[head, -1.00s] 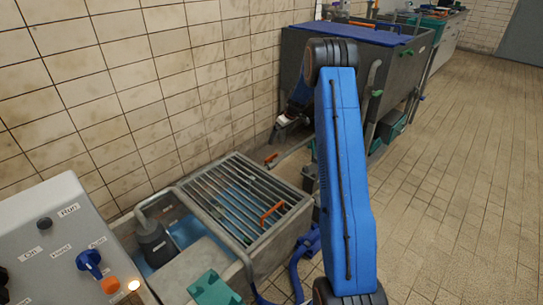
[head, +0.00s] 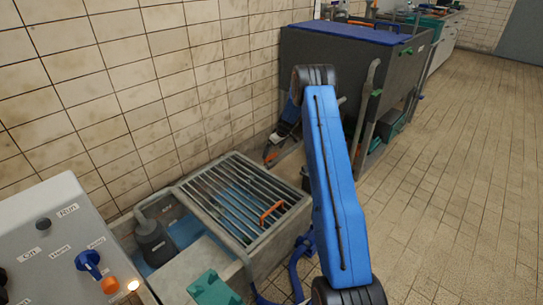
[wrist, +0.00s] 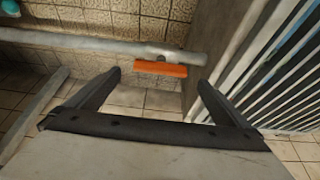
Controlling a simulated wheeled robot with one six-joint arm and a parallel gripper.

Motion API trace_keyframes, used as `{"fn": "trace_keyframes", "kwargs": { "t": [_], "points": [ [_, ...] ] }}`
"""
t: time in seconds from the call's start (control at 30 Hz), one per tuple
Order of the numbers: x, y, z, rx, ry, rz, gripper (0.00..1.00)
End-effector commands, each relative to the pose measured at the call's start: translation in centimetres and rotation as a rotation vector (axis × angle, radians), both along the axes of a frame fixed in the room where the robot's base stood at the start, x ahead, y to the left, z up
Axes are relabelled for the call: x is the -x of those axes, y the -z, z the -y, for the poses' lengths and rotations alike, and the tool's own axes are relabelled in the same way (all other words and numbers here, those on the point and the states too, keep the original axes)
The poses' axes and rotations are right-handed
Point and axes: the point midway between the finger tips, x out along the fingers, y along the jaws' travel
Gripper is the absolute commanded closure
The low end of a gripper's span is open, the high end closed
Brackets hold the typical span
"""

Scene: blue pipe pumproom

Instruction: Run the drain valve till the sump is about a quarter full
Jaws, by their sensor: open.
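The drain valve's orange lever (wrist: 160,69) sits on a grey pipe (wrist: 100,47) in the wrist view, lying roughly along the pipe. It shows small in the head view (head: 270,156), partly hidden. My gripper (wrist: 160,78) is open and empty, its two fingers apart on either side of the lever as seen from the wrist. In the head view my gripper (head: 281,135) is just above the lever; contact cannot be told. The sump (head: 253,262) is a grey basin under a barred grate (head: 225,190). Blue water shows through the bars; its level is hard to judge.
A control panel (head: 50,240) with a blue knob and lit orange lamp stands front left. A dark pump (head: 153,242) stands in the sump's left end. The tiled floor at right is clear.

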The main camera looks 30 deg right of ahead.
Motion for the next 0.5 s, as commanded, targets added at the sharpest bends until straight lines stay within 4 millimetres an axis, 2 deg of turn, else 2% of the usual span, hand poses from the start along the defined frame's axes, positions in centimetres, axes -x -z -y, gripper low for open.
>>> {"fn": "trace_keyframes", "kwargs": {
  "t": [0.03, 0.2, 0.5],
  "points": [
    [-0.3, 0.9, -0.2, -0.001, -0.001, -0.003, 0.00],
    [-1.1, 3.0, -0.5, -0.001, 0.000, -0.001, 0.00],
    [-1.7, 4.3, -0.6, 0.000, 0.000, 0.000, 0.00]
  ]
}}
